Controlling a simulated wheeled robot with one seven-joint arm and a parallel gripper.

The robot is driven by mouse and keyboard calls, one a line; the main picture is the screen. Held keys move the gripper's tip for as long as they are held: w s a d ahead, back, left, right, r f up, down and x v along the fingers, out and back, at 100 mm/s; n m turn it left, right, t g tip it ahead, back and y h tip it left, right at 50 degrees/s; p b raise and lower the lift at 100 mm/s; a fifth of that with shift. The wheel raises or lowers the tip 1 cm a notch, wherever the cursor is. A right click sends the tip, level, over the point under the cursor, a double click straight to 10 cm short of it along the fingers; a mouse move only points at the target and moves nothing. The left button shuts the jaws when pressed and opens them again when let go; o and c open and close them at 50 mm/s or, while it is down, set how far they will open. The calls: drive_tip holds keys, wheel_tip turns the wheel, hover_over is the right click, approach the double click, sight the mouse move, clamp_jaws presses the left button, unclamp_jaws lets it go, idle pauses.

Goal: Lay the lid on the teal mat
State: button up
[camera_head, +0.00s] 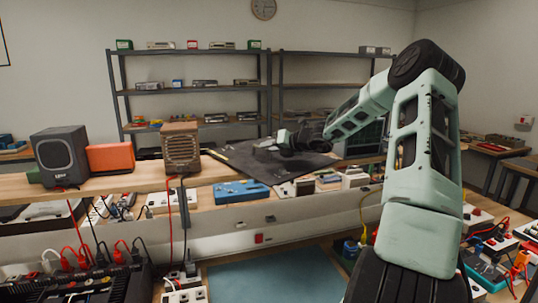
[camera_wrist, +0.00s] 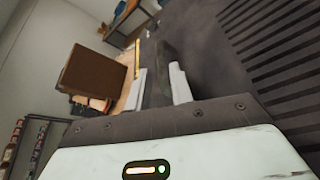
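The teal mat (camera_head: 275,278) lies on the lower bench at the bottom of the head view, partly cut off by the frame edge.
A brown speaker (camera_head: 181,148), an orange box (camera_head: 110,158) and a dark speaker (camera_head: 61,155) stand on the shelf left of my gripper. A blue case (camera_head: 241,192) lies below the shelf. Cables and sockets crowd the bench beside the teal mat, whose visible part is bare.

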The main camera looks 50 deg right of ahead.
drive_tip(key=p+x, duration=0.2)
drive_tip(key=x, duration=0.2)
drive_tip(key=shift+w+d, duration=0.15)
drive_tip(key=shift+w, duration=0.25)
drive_tip(key=shift+w+f, duration=0.2)
drive_tip(key=shift+w, duration=0.1)
drive_tip(key=shift+c, duration=0.2)
clamp_jaws()
drive_tip(key=shift+r, duration=0.1)
idle(0.6)
